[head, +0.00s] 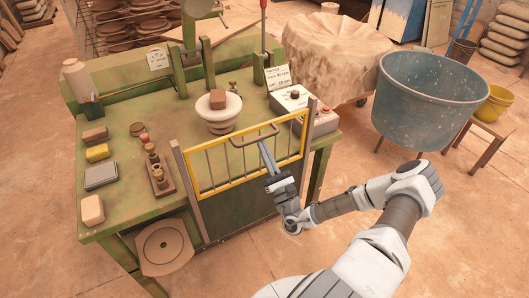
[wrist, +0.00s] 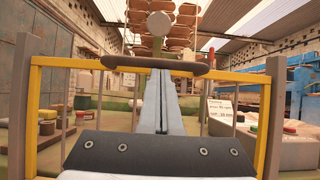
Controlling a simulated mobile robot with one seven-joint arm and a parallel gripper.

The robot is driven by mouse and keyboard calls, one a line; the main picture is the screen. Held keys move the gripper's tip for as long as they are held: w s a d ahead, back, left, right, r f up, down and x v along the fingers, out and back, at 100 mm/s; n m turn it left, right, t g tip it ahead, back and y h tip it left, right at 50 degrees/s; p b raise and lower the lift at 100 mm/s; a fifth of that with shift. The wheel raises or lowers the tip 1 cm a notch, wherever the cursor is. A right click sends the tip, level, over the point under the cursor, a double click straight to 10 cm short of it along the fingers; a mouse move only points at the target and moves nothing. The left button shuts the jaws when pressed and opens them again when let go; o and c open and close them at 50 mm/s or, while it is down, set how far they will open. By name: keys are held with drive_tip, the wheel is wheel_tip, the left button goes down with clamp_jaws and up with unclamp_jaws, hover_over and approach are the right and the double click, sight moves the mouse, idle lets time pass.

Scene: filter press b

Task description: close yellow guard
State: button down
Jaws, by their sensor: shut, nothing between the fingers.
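The yellow guard (head: 190,174) is an upright yellow frame with thin vertical bars, set between two grey-brown posts at the bench's front edge. Its top rail is a little below the post tops. A brown handle (head: 238,142) is on the top rail. The guard also shows in the wrist view (wrist: 33,110), with the handle (wrist: 190,63) across the middle. My gripper (head: 263,146) is shut and empty, on the near side of the guard, its fingertips close to the handle. In the wrist view the fingertips (wrist: 158,74) appear just under the handle; I cannot tell whether they touch.
Behind the guard, a white round stand (head: 219,114) bears a brown block on the green bench (head: 130,205). A control box (head: 305,118) with a red button is at the right. A large blue tub (head: 425,105) stands beyond my arm. Open floor lies in front.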

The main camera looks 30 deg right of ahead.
drive_tip(key=shift+r+p, duration=0.7)
drive_tip(key=shift+r, duration=0.95)
drive_tip(key=shift+f, duration=0.1)
